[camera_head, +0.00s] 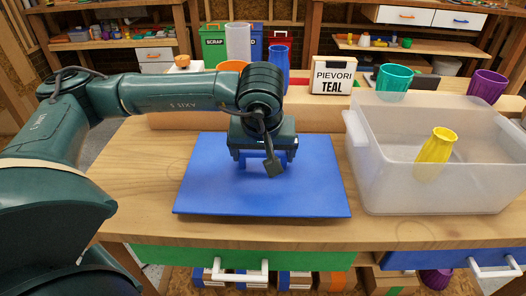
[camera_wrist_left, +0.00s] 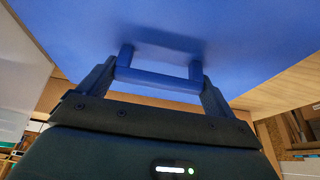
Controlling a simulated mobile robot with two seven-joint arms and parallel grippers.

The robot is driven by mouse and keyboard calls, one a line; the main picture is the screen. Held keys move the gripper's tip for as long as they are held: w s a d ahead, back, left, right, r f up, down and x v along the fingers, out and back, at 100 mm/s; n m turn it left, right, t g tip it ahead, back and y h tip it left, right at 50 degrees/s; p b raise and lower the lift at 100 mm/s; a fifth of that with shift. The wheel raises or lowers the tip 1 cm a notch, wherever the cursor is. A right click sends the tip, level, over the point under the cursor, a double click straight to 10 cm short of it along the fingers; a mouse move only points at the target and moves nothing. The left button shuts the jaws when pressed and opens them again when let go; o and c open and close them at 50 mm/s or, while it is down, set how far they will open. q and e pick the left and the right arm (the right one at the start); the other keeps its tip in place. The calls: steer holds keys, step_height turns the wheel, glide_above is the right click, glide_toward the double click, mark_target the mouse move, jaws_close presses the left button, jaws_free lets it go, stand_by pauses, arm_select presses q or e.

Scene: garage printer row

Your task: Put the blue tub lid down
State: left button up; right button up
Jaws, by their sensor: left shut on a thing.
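The blue tub lid (camera_head: 205,185) is a flat rectangle over the wooden workbench, left of the clear tub. My left gripper (camera_head: 262,158) is above the middle of the lid, pointing down. In the left wrist view, its fingers (camera_wrist_left: 157,78) are shut on the lid's blue bar handle (camera_wrist_left: 158,79), and the lid's face (camera_wrist_left: 230,30) fills the upper part. The lid looks close to level and low over the bench; I cannot tell whether it touches. The translucent tub (camera_head: 385,185) stands open at right with a yellow vase (camera_head: 437,147) inside. My right gripper is out of view.
A wooden ledge behind the lid carries a white "PIEVORI TEAL" box (camera_head: 332,76), a blue vase (camera_head: 279,68), a teal cup (camera_head: 393,82) and a purple cup (camera_head: 487,87). Bare bench (camera_head: 150,165) shows left of the lid. Green (camera_head: 190,258) and blue (camera_head: 425,262) drawers are below the front edge.

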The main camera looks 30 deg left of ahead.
arm_select(q)
steer(key=shift+f, duration=0.1)
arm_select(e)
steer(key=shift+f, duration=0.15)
arm_select(q)
steer(key=o, duration=0.8)
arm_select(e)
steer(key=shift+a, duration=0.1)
arm_select(q)
steer(key=shift+r, duration=0.2)
steer(key=p+v, duration=0.1)
steer(key=v, duration=1.1)
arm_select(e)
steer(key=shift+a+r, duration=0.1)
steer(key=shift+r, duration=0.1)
arm_select(q)
steer(key=shift+f, duration=0.1)
